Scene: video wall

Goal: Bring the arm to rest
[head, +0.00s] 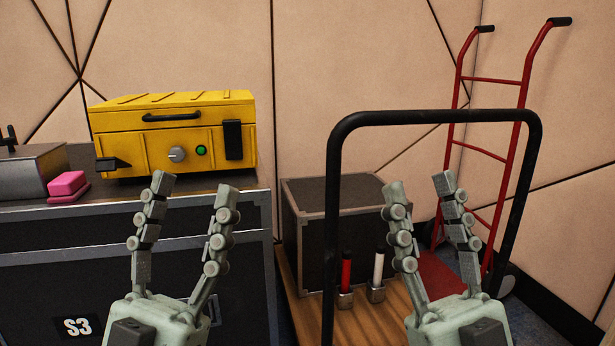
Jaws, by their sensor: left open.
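My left gripper (191,184) stands upright in the head view, in front of the black flight case marked S3. Its two fingers are spread apart with nothing between them. My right gripper (417,184) stands upright in front of the wooden platform cart. Its fingers are also spread apart and empty. Both wrists show at the bottom edge. The rest of the arms is out of view.
A yellow case (175,135) with a knob and green button sits on the S3 flight case (120,240), beside a pink block (67,186). The cart's black handle (435,117) rises around the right gripper in the picture. A red hand truck (490,150) leans at the right.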

